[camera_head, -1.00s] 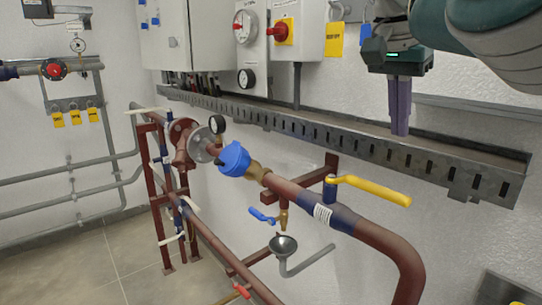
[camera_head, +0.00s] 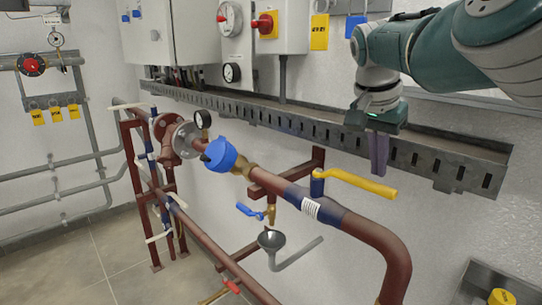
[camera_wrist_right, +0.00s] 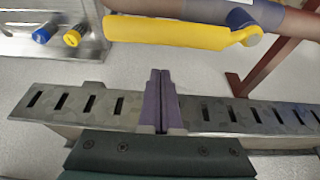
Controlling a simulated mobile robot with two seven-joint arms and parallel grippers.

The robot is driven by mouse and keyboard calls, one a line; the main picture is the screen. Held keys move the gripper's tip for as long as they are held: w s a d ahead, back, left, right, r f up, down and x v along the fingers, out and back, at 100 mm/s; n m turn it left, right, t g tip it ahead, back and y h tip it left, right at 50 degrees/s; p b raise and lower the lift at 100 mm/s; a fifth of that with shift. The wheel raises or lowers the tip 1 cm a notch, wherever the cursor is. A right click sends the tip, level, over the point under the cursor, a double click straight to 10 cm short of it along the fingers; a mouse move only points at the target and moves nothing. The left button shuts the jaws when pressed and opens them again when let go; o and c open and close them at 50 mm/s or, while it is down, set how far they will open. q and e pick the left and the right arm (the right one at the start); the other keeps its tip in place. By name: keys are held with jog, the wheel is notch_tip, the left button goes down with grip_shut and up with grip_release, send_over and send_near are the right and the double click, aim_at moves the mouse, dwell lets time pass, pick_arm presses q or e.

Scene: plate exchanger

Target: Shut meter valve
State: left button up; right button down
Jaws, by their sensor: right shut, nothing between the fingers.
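A yellow lever handle (camera_head: 358,182) sits on a valve in the dark red pipe, to the right of the blue round meter (camera_head: 221,155). The lever points right, roughly along the pipe. My right gripper (camera_head: 379,172) is shut and empty, fingers pointing down, close above the lever's free end in the head view. In the right wrist view the yellow lever (camera_wrist_right: 170,32) lies beyond the closed purple fingertips (camera_wrist_right: 161,72), with a visible gap. My left gripper is out of view.
A slotted metal cable tray (camera_head: 290,122) runs along the wall behind my right gripper. A small blue-handled valve (camera_head: 250,210) and a funnel (camera_head: 271,240) hang below the pipe. A cabinet with a red knob (camera_head: 262,23) is above. Floor at left is clear.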

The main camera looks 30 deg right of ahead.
aim_at(351, 181)
pick_arm(q)
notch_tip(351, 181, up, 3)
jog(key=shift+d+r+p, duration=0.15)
jog(key=shift+p, duration=1.05)
pick_arm(e)
jog(key=a, duration=0.1)
jog(key=s+a, duration=0.1)
jog(key=shift+a, duration=0.35)
jog(key=shift+a, duration=0.1)
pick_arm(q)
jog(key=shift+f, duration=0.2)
pick_arm(e)
jog(key=shift+s+a+m, duration=0.1)
jog(key=shift+a+m, duration=0.1)
jog(key=shift+m, duration=0.2)
